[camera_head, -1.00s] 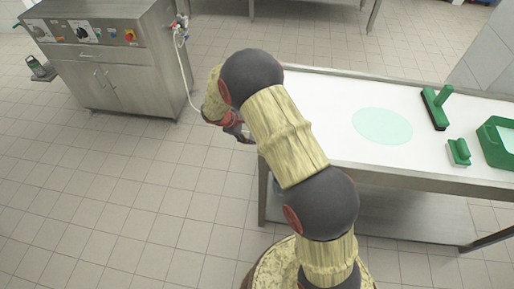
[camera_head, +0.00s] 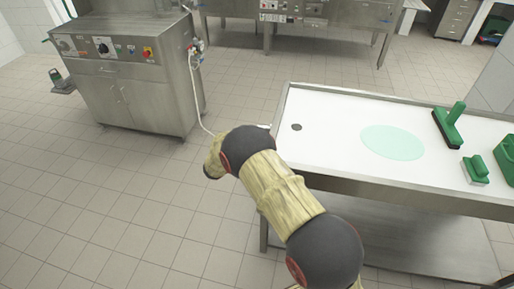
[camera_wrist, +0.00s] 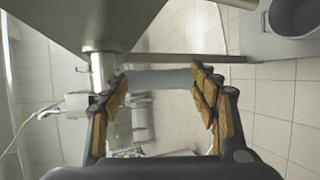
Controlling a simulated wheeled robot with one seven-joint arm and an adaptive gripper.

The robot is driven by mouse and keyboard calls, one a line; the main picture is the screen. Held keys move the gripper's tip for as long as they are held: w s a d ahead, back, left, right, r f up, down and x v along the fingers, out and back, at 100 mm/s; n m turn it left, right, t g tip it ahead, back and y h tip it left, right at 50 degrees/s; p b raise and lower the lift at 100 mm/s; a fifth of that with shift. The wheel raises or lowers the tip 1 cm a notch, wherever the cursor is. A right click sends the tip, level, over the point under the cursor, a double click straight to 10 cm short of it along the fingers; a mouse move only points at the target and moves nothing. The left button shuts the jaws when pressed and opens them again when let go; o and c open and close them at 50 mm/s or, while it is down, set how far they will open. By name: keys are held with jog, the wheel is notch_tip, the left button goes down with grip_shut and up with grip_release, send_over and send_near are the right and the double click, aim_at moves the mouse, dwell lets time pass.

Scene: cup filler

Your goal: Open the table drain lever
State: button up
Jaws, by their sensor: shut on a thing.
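The white-topped table (camera_head: 340,110) stands at the right in the head view, with a dark round drain hole (camera_head: 297,127) near its left end. In the wrist view, a metal drain pipe (camera_wrist: 103,68) comes down from the table's underside (camera_wrist: 95,18). A grey bar, seemingly the drain lever (camera_wrist: 158,79), spans the space between my fingertips. My gripper (camera_wrist: 162,84) is shut on this bar from both sides, just beside the pipe. In the head view, my arm hides the gripper and the lever.
A pale green patch (camera_head: 392,141) lies on the tabletop. A green squeegee (camera_head: 449,124) and a green brush (camera_head: 475,170) are to its right. A steel cabinet (camera_head: 135,75) with a hanging hose stands at the left. Tiled floor between them is clear.

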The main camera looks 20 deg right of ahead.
jog(key=shift+w+d+f+t+h, duration=0.3)
jog(key=shift+w+f+t+h, duration=0.15)
jog(key=shift+t+h, duration=0.2)
jog(key=shift+r+m, duration=0.1)
jog(key=shift+m, duration=0.2)
jog(key=o, duration=1.6)
jog(key=shift+o, duration=0.4)
jog(key=v, duration=1.2)
jog(key=shift+w+a, duration=0.1)
